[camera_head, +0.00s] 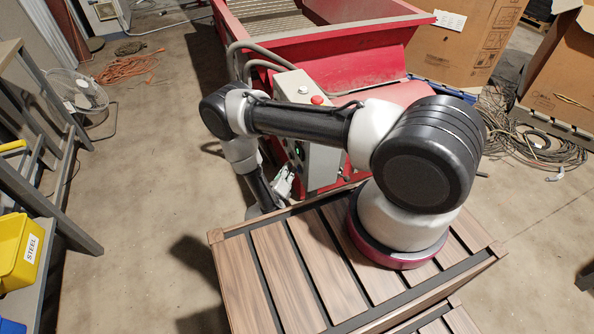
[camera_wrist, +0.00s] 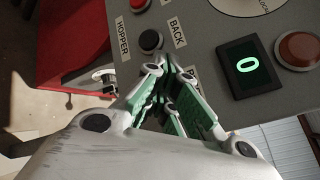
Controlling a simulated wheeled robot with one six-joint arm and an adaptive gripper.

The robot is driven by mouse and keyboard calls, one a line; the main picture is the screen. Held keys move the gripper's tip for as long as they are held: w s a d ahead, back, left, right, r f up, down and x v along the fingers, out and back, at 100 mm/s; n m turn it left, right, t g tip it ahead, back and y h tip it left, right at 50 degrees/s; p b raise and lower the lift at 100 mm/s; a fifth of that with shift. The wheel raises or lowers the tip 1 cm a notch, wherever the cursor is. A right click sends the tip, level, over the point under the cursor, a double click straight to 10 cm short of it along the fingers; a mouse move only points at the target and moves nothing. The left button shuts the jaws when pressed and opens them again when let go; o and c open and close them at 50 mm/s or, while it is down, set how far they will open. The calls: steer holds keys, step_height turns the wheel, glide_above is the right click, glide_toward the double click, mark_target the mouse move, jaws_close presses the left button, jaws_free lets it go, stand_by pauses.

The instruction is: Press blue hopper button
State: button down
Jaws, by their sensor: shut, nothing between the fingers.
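The grey control box (camera_head: 322,163) stands beside the red hopper machine (camera_head: 325,57). In the wrist view its panel (camera_wrist: 215,40) fills the upper part, with a HOPPER label (camera_wrist: 122,38) and a BACK label (camera_wrist: 178,33). A dark round button (camera_wrist: 151,40) sits between these labels; I cannot make out blue on it. Another round button (camera_wrist: 139,4) is cut off at the top edge. My gripper (camera_wrist: 162,66) is shut and empty, its tips just below the dark button. I cannot tell whether they touch the panel. In the head view the gripper (camera_head: 284,182) is small beside the box.
The panel also carries a green "0" display (camera_wrist: 248,66) and a large red button (camera_wrist: 299,50). A slatted wooden top (camera_head: 300,265) is under my arm. A yellow STEEL bin (camera_head: 17,250) is at left. Cables (camera_head: 545,145) lie at right; open floor (camera_head: 140,200) is at left.

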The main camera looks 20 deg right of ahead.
steer(key=shift+d, duration=0.15)
stand_by(0.4)
steer(key=shift+a, duration=0.9)
steer(key=shift+a, duration=2.5)
